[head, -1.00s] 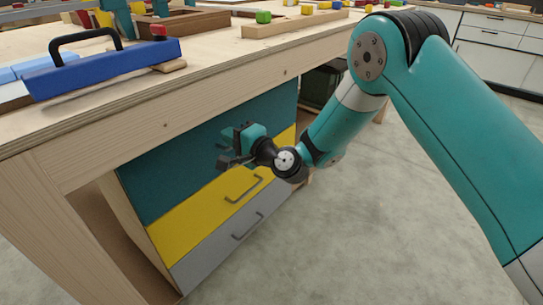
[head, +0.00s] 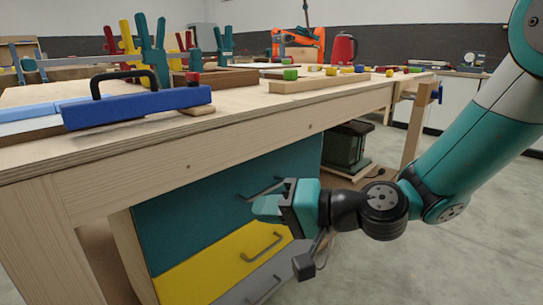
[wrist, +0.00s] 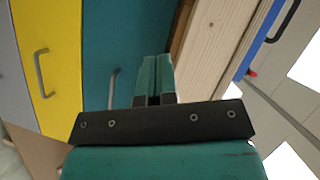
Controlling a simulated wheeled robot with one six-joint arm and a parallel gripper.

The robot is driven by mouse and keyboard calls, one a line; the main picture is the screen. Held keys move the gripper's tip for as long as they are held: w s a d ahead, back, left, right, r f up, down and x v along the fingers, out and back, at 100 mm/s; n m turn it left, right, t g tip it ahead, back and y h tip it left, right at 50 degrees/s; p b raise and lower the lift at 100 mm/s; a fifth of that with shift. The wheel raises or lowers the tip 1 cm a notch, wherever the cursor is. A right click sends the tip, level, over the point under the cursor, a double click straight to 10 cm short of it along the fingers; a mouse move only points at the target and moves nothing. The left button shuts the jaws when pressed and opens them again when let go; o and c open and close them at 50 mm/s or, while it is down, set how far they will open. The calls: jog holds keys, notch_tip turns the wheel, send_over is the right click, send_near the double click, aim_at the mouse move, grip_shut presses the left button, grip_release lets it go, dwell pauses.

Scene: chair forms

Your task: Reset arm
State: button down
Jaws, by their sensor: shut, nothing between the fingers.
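My gripper (head: 268,206) is in front of the drawer unit under the workbench, beside the handle of the teal drawer (head: 190,213). In the wrist view my gripper's fingers (wrist: 153,72) are together with nothing between them. The teal drawer (wrist: 118,40) and its handle lie beyond the fingers. Below it are the yellow drawer (head: 205,272) and the grey drawer (head: 237,294); all the drawers look closed. My arm reaches in from the right side of the head view.
The wooden workbench (head: 150,160) overhangs the drawers. On it are a blue tool with a black handle (head: 135,107), clamps (head: 152,50), small colored blocks and a red kettle (head: 343,48). A dark green bin (head: 346,147) stands under the bench. Floor at right is clear.

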jog(key=s+d+r+n+g+h+p, duration=0.2)
jog(key=s+d+n+g+h, duration=0.6)
jog(key=s+d, duration=0.9)
notch_tip(320, 180, up, 33)
jog(key=s+a+m+t+h+p, duration=0.1)
jog(key=a+t+h+p, duration=0.1)
jog(key=p, duration=3)
jog(key=shift+s+t+p, duration=0.3)
jog(key=shift+p, duration=0.1)
